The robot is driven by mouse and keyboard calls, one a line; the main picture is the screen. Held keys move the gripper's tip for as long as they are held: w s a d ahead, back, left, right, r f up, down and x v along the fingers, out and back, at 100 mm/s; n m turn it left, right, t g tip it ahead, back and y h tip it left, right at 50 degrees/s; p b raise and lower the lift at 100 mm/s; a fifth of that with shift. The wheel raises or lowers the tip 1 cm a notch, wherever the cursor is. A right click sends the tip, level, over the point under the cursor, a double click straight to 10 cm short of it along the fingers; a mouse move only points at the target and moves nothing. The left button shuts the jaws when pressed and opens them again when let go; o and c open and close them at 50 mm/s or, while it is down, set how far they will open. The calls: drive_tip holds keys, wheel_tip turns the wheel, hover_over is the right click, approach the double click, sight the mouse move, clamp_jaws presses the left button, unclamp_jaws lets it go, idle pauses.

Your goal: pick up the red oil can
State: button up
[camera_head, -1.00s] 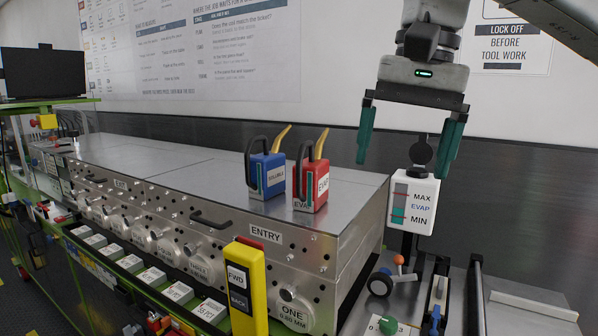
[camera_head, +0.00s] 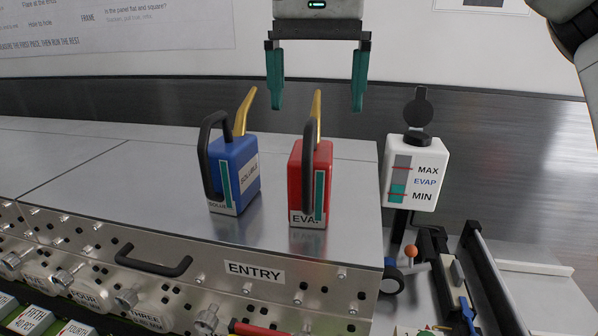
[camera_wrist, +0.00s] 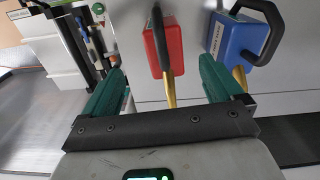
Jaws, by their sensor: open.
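The red oil can (camera_head: 309,172) stands upright on the metal machine top, with a black handle, a gold spout and a label reading EVAP in part. My gripper (camera_head: 316,108) is open and empty, above and behind the red can in the head view, with its teal fingers pointing down. In the wrist view the red can (camera_wrist: 163,48) lies beyond the fingertips, between the two fingers (camera_wrist: 160,75) in the picture, with its spout toward the gripper. No finger visibly touches it.
A blue oil can (camera_head: 234,172) stands close to the left of the red one. A white reservoir (camera_head: 414,172) marked MAX and MIN is at the right, beyond the edge of the machine top (camera_head: 130,190). The top left of the cans is bare.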

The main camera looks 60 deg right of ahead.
sight(311, 153)
drive_tip(key=f, duration=0.6)
drive_tip(key=f+p, duration=0.1)
drive_tip(key=f, duration=0.2)
drive_tip(key=shift+w+f, duration=0.1)
drive_tip(key=shift+w, duration=0.25)
drive_tip(key=shift+c, duration=0.3)
drive_tip(key=c, duration=1.5)
drive_tip(key=shift+o, duration=0.2)
